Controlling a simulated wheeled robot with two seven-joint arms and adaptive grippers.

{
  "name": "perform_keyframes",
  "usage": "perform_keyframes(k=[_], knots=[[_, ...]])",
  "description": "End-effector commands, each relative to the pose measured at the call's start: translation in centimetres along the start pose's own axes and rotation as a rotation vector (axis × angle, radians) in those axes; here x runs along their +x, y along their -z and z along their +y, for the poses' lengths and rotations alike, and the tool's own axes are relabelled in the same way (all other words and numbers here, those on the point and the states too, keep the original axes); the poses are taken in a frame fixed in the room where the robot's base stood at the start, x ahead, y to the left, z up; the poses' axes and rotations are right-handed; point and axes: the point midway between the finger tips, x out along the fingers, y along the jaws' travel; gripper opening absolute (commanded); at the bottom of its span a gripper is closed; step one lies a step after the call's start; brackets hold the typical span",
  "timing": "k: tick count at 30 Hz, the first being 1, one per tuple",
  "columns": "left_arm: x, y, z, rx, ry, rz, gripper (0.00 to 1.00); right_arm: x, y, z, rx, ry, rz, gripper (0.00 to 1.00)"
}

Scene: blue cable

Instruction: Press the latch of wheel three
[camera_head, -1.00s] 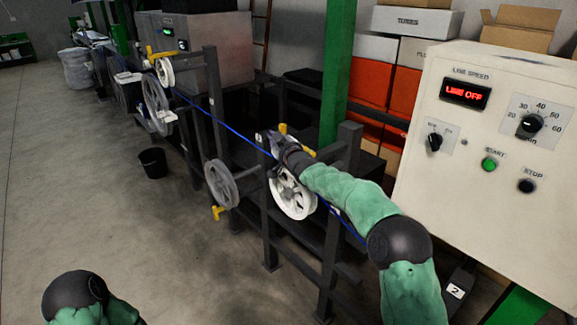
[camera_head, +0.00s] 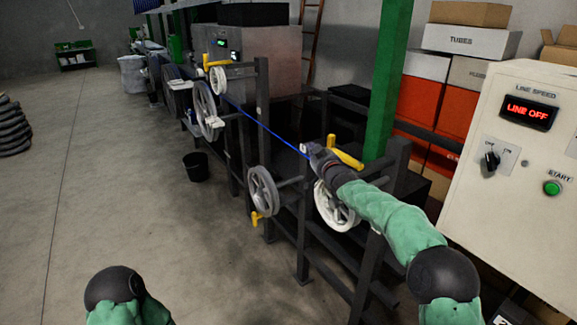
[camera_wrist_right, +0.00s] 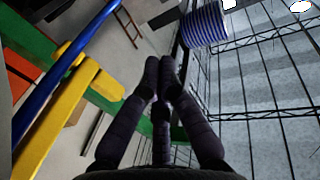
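A white spoked wheel (camera_head: 335,207) sits low on the dark frame, its upper part hidden by my right arm. A yellow latch (camera_head: 348,158) shows just above it. My right gripper (camera_head: 316,152) is beside the latch, to its left, near the blue cable (camera_head: 268,131); I cannot tell whether it touches. In the right wrist view its fingers (camera_wrist_right: 160,65) are together with nothing visible between them. A yellow bar (camera_wrist_right: 55,120) and the blue cable (camera_wrist_right: 60,75) pass left of them. I cannot read which wheel is number three. My left gripper is out of view.
A grey wheel (camera_head: 263,191) with a yellow handle (camera_head: 257,218) stands to the left. Farther back are a large wheel (camera_head: 204,108) and a small white wheel (camera_head: 217,80). A green post (camera_head: 388,80) and control box (camera_head: 520,150) reading "LINE OFF" stand right.

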Motion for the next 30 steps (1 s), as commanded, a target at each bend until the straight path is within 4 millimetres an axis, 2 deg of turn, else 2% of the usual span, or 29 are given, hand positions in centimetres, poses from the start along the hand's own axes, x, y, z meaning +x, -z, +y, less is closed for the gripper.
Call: perform_keyframes(k=[12, 21, 30], knots=[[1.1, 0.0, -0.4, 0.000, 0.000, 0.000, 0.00, -1.5, 0.1, -5.2, 0.001, 0.003, 0.000, 0.00], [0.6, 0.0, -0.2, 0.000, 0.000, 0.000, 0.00, -2.4, 0.2, -8.9, 0.000, 0.003, 0.001, 0.00], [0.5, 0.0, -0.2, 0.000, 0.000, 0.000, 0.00, -2.7, 0.1, -9.7, -0.001, 0.000, 0.000, 0.00]])
